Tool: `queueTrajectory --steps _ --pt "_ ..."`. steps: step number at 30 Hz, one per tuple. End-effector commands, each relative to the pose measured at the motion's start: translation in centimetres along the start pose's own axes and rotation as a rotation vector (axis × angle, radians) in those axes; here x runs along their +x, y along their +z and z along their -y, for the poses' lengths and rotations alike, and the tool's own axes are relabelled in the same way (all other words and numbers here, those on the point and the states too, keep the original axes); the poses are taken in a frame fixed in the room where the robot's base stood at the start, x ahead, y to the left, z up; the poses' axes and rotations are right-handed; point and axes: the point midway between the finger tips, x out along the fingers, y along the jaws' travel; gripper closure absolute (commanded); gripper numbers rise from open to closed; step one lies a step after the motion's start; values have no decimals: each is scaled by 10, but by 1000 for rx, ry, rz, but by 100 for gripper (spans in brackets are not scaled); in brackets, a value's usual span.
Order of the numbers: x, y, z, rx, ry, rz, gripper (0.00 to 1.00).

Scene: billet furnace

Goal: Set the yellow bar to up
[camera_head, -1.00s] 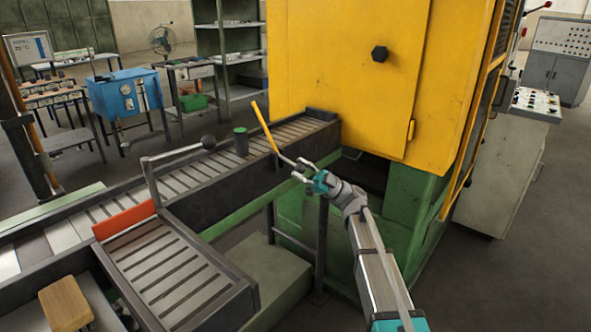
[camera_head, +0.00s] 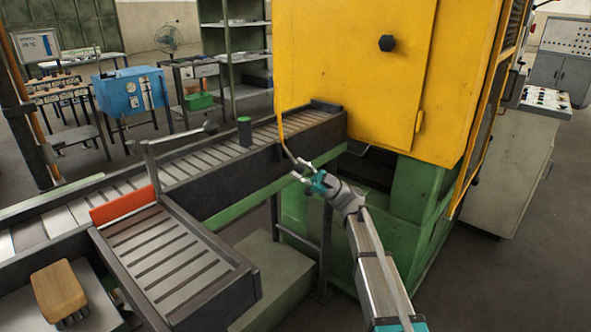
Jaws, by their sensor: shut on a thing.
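The yellow bar (camera_head: 280,122) stands nearly upright at the side of the roller conveyor (camera_head: 215,158), just left of the yellow furnace housing. My gripper (camera_head: 301,170) is at the low end of this rod, in front of the conveyor's side wall. Its fingers are shut on the rod of the yellow bar. The exact contact is small and partly hidden by the fingers.
The yellow furnace (camera_head: 375,70) on its green base stands close right of my gripper.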

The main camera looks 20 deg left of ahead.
Motion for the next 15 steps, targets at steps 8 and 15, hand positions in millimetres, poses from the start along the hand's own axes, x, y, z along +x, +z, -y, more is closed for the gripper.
queueTrajectory --steps 8,15 --pt "1 3 -1 3 0 6 50" --pt "1 2 0 2 -1 3 22"
